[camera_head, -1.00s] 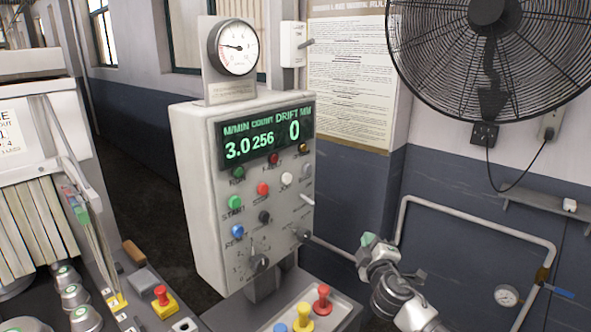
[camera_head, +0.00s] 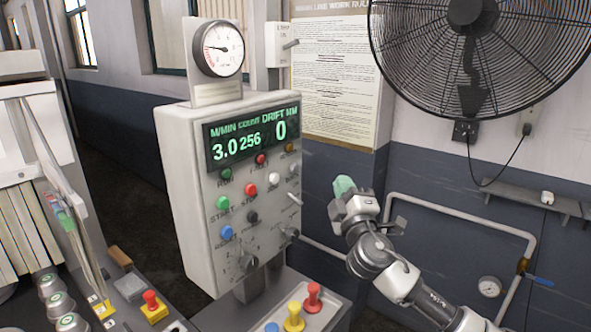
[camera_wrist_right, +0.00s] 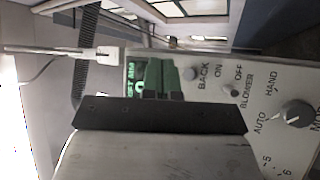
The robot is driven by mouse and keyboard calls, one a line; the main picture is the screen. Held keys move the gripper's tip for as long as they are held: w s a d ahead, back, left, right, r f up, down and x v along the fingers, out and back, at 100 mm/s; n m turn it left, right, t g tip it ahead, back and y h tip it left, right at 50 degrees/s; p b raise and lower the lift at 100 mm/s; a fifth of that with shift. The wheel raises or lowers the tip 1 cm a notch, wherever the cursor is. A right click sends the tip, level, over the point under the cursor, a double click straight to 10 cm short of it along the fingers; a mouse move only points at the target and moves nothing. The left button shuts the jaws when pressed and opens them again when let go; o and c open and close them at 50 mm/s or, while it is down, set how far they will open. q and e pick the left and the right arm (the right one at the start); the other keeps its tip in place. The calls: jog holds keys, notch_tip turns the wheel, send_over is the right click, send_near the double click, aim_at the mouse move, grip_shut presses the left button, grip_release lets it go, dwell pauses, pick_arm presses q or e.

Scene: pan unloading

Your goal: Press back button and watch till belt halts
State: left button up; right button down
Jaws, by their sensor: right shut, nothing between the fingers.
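The control panel (camera_head: 190,200) is a grey box on a post with a lit green display (camera_head: 251,140) reading 3.0, 256 and 0. My left gripper is out of view. I cannot make out the belt.
Coloured buttons, knobs and a toggle crowd the panel face. A gauge (camera_head: 218,49) stands on top. A fan (camera_head: 475,45) and pipe (camera_head: 470,213) are at the right wall. Red and yellow knobs (camera_head: 294,317) stand below. Free space lies between gripper and panel.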

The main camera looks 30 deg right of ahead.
aim_at(294, 169)
jog(key=w+a, duration=0.3)
jog(key=w, duration=0.5)
jog(key=shift+a, duration=0.15)
dwell(2.0)
jog(key=shift+w+a+b, duration=0.2)
jog(key=shift+w+b, duration=0.2)
